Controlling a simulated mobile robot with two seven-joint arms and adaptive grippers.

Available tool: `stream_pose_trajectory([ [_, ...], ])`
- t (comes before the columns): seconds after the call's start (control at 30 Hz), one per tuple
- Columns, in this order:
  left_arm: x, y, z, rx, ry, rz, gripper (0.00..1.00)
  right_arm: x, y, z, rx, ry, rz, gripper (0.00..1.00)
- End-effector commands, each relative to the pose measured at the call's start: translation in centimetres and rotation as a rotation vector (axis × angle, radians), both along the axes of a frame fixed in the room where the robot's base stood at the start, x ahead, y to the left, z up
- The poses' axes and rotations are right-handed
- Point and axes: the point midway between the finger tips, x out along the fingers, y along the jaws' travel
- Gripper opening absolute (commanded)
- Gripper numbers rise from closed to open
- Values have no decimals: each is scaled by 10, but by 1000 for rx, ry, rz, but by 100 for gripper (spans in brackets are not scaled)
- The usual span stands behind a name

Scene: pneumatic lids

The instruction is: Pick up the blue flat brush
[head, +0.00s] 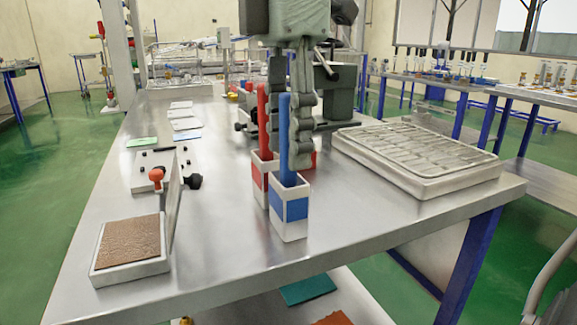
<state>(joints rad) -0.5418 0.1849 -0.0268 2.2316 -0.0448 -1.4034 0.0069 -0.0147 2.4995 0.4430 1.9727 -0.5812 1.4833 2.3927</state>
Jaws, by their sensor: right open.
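The blue flat brush (284,135) stands upright, its blue handle rising from a white holder with a blue label (290,215). Its lower end is hidden inside the holder. My right gripper (287,152) points down from above and is open. Its two fingers appear on either side of the blue handle, with the fingertips a little above the holder's rim. I cannot tell whether either finger touches the handle. My left gripper is not in view.
A red handle (262,110) stands in a white holder with a red label (260,180), close behind and left. A wire-rack tray (415,157) lies to the right, and a brown-topped block (130,242) at front left. The steel table (225,270) is bare in front.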

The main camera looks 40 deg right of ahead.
Motion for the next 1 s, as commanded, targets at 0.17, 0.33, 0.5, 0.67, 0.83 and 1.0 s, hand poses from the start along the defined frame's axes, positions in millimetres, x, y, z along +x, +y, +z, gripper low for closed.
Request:
stream_pose_trajectory([
  [0.17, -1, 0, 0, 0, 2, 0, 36, 0, 0, -1, 1, -2, 0, 43],
  [0.33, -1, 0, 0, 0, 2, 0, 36, 0, 0, -1, 1, -2, 1, 29],
  [0.5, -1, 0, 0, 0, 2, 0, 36, 0, 0, -1, 1, -2, 1, 8],
  [0.67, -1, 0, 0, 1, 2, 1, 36, 0, 0, -1, 1, -2, 1, 0],
  [0.83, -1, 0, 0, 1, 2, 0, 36, 0, 0, -1, 1, -2, 1, 0],
  [1.0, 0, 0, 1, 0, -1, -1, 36, 1, 0, 11, -1, -5, 0, 0],
])
